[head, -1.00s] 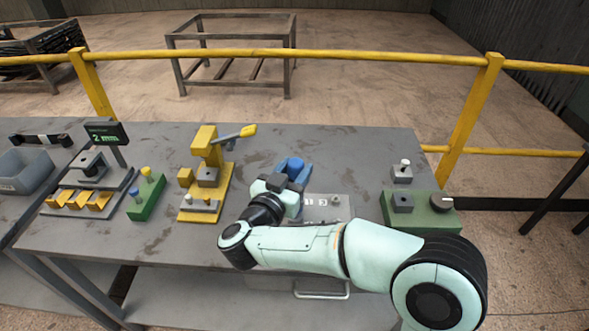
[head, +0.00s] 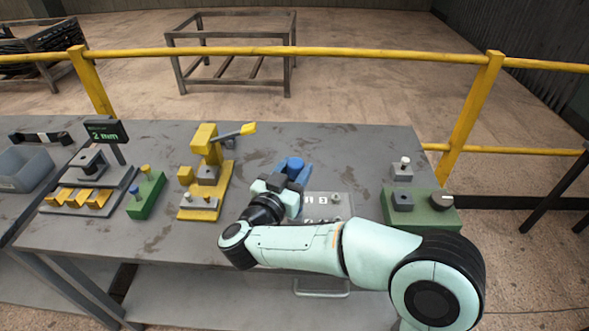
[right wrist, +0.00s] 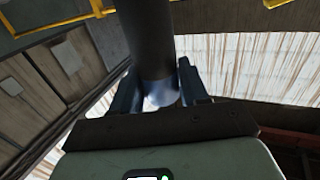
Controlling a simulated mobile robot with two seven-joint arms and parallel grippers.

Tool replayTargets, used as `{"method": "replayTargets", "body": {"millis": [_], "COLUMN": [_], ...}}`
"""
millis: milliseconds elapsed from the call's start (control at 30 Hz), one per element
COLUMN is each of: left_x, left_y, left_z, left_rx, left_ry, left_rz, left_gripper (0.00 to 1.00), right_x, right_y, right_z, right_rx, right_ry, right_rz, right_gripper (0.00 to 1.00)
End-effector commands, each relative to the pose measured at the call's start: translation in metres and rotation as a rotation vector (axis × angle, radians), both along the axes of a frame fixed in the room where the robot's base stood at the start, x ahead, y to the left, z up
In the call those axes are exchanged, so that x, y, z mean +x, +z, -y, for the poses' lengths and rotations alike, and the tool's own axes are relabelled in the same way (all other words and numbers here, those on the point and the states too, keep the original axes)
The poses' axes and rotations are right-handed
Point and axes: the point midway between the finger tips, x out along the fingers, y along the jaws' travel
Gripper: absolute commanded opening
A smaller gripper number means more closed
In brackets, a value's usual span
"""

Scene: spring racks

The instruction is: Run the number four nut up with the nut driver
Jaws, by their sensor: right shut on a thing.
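My right gripper (head: 287,180) is over the bench, just left of a light grey plate (head: 345,212) with white number marks. It is shut on the nut driver, whose blue part (head: 295,168) shows beyond the jaws. In the right wrist view a thick dark cylinder, which looks like the driver (right wrist: 150,38), stands between the two fingers (right wrist: 158,92). A small nut or stud (head: 336,198) shows on the plate's right side. My gripper and forearm hide part of the plate, and I cannot make out the number four nut. My left gripper is not in view.
A green block with a black knob (head: 432,224) stands right of the plate, with a small grey block (head: 401,172) behind it. Left are a yellow lever press (head: 226,184), a green peg block (head: 147,200) and a gauge with a display (head: 106,131). A yellow rail (head: 350,59) runs behind.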

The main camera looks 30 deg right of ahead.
Motion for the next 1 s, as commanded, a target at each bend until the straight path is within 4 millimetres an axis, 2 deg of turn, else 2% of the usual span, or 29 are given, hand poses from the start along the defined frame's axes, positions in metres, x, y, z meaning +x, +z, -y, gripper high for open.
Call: {"method": "replayTargets", "body": {"millis": [1000], "left_x": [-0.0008], "left_y": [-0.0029], "left_z": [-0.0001], "left_rx": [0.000], "left_ry": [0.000], "left_rz": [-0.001], "left_gripper": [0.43], "right_x": [0.0000], "right_y": [-0.0087], "right_z": [0.0001], "right_rx": [0.000], "right_ry": [0.000], "right_rz": [-0.004], "right_gripper": [0.00]}}
